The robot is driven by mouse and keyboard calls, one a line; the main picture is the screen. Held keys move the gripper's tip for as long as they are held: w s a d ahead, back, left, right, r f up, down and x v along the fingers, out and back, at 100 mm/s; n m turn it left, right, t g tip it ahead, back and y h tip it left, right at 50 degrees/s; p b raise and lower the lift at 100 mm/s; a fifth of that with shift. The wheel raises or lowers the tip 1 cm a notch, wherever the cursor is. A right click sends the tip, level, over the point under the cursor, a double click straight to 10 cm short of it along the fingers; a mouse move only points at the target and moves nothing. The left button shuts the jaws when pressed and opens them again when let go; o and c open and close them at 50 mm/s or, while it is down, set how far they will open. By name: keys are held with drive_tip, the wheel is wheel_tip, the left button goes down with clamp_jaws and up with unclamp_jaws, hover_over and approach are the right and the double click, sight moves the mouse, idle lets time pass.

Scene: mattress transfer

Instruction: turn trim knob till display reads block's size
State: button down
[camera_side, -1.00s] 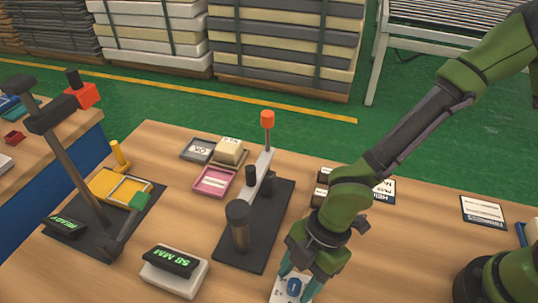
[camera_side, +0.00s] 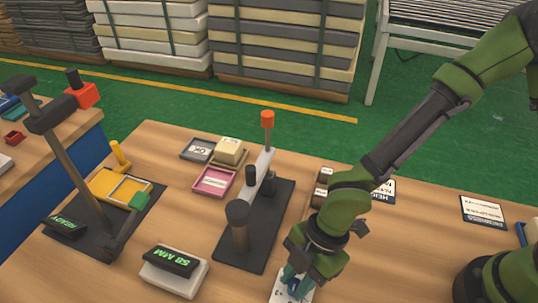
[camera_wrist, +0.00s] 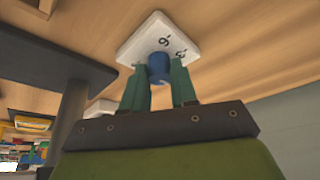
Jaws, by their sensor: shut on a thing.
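The blue trim knob (camera_wrist: 158,69) stands on a white plate (camera_wrist: 140,42) with dark marks in the wrist view. My gripper (camera_wrist: 159,82) has its green fingers on both sides of the knob and is shut on it. In the side view my gripper (camera_side: 295,276) covers most of the knob, above the white plate (camera_side: 279,291) at the bottom edge. The display (camera_side: 170,261) on a white box reads 58 MM in green. A cream block (camera_side: 229,151) sits in a tray behind; its top lettering is too small to read.
A dark stand with an orange-tipped lever (camera_side: 267,119) rises left of my arm. A yellow frame fixture (camera_side: 121,188) with a READY display (camera_side: 66,227) stands at left. A pink tray (camera_side: 213,181), a grey tray (camera_side: 197,150) and a printed card (camera_side: 483,211) lie on the table.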

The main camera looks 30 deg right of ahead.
drive_tip(key=m+t, duration=0.1)
drive_tip(key=m, duration=0.3)
drive_tip(key=shift+s+r+t, duration=0.1)
drive_tip(key=shift+s+t, duration=0.1)
drive_tip(key=shift+t, duration=0.2)
drive_tip(key=shift+m+t+h, duration=0.3)
drive_tip(key=shift+m+t, duration=0.3)
drive_tip(key=shift+m, duration=1.2)
drive_tip(key=c, duration=0.9)
unclamp_jaws()
drive_tip(key=v, duration=1.6)
drive_tip(key=shift+s+d+r, duration=0.1)
drive_tip(key=shift+r, duration=0.3)
